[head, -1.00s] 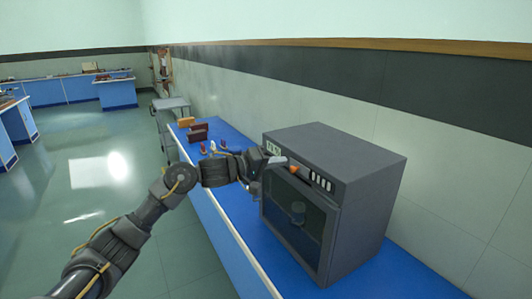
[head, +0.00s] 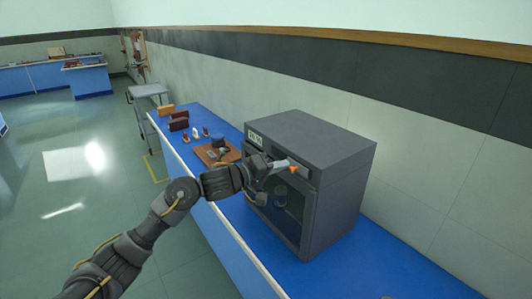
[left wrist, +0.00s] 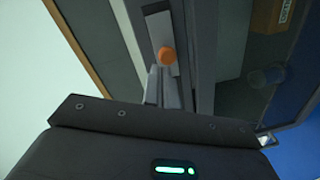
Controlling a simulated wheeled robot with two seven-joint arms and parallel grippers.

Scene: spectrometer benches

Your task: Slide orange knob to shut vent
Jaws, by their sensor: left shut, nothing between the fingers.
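The orange knob (head: 293,168) sits on the upper front of a dark grey box-shaped instrument (head: 335,145). No pale vent slots show beside it now. My left gripper (head: 284,164) reaches in from the left, shut and empty, its tips right beside the knob's left side. In the left wrist view the knob (left wrist: 167,56) lies on a pale strip (left wrist: 158,25), just beyond the shut fingertips (left wrist: 162,75). I cannot tell whether the tips touch it. My right gripper is not in view.
The instrument stands on a blue bench (head: 385,262) along the wall. A brown board (head: 212,153) and several small items lie behind it. A grey cart (head: 148,95) stands past the bench's far end. The floor to the left is clear.

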